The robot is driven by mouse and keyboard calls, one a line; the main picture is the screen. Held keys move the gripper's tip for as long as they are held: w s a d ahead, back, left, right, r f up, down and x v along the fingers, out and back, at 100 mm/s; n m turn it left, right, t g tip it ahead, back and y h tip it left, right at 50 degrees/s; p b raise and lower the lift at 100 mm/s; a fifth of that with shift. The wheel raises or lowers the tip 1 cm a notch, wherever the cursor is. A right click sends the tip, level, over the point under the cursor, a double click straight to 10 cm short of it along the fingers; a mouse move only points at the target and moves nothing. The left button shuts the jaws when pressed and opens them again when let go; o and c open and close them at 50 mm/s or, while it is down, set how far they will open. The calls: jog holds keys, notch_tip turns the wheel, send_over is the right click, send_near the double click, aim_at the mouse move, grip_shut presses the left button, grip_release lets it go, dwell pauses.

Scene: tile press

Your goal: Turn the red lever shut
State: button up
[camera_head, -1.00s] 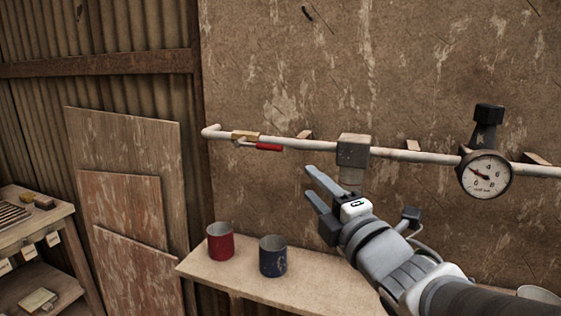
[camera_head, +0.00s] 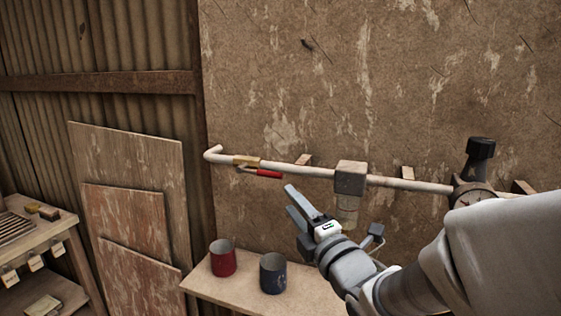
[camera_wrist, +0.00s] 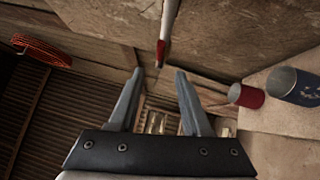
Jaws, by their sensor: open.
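The red lever (camera_head: 270,174) sits on a brass-coloured valve (camera_head: 246,161) near the left end of the white wall pipe (camera_head: 300,170). It lies nearly along the pipe, its red grip pointing right. My gripper (camera_head: 288,199) is open and empty, just below and to the right of the red grip. The valve is not clear in the wrist view.
A red mug (camera_head: 222,260) and a blue mug (camera_head: 272,275) stand on the shelf (camera_head: 215,287) below the pipe. A square block (camera_head: 349,177) is on the pipe, to the right of the lever. Boards (camera_head: 130,205) lean on the left wall.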

aim_at(271, 176)
jog(key=p, duration=0.2)
jog(key=shift+w+a+r+p, duration=0.15)
jog(key=shift+w+r+p, duration=0.1)
jog(key=shift+w+p, duration=0.15)
jog(key=p+x, duration=0.4)
jog(key=x, duration=0.7)
jog(key=shift+w+a+f, duration=0.1)
jog(key=shift+w+f, duration=0.05)
jog(key=shift+w, duration=0.1)
grip_shut()
dwell(0.7)
